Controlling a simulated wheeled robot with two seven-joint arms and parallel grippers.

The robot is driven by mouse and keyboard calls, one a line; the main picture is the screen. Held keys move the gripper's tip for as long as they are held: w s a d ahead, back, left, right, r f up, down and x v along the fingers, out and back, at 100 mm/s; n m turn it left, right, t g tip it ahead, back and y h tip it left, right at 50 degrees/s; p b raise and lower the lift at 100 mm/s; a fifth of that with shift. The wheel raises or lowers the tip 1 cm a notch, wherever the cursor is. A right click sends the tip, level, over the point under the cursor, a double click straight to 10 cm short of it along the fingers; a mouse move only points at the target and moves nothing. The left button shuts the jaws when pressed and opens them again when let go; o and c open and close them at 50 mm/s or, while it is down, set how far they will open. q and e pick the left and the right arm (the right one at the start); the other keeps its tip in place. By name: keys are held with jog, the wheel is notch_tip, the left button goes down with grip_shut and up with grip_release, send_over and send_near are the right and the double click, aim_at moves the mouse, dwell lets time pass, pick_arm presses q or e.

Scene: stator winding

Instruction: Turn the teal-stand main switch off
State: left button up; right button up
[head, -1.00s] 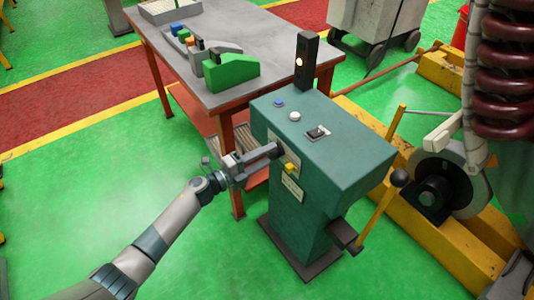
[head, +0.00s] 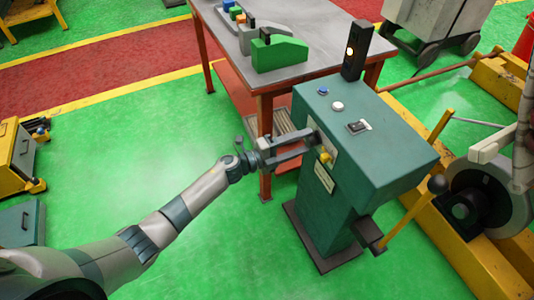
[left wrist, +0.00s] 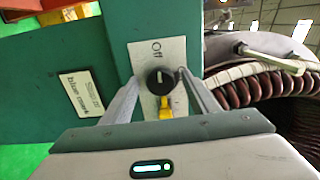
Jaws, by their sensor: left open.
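The teal stand (head: 375,150) stands upright right of centre in the head view. On its left face, a pale plate carries the main switch, a black round knob (left wrist: 160,81). In the left wrist view, "Off" is printed above the knob, whose pale mark looks roughly upright, towards that word. A yellow part (left wrist: 165,106) sits just below it. My left gripper (head: 312,142) is at this face, open, with one finger on each side of the knob. I cannot tell whether the fingers touch it. My right gripper is not in view.
The stand's top has a blue button (head: 323,90), a white button (head: 337,106), a black rocker switch (head: 357,126) and a lit dark post (head: 356,50). A grey-topped table (head: 290,76) stands behind, and yellow-framed machinery (head: 450,250) is at right. Green floor at left is open.

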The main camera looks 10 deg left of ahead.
pick_arm(q)
jog(key=b+v, duration=0.2)
jog(key=v, duration=1.4)
jog(key=shift+a+b, duration=0.25)
jog(key=shift+b, duration=0.05)
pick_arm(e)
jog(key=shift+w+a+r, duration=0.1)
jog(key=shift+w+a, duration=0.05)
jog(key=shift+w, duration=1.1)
pick_arm(q)
jog(key=shift+s, duration=0.15)
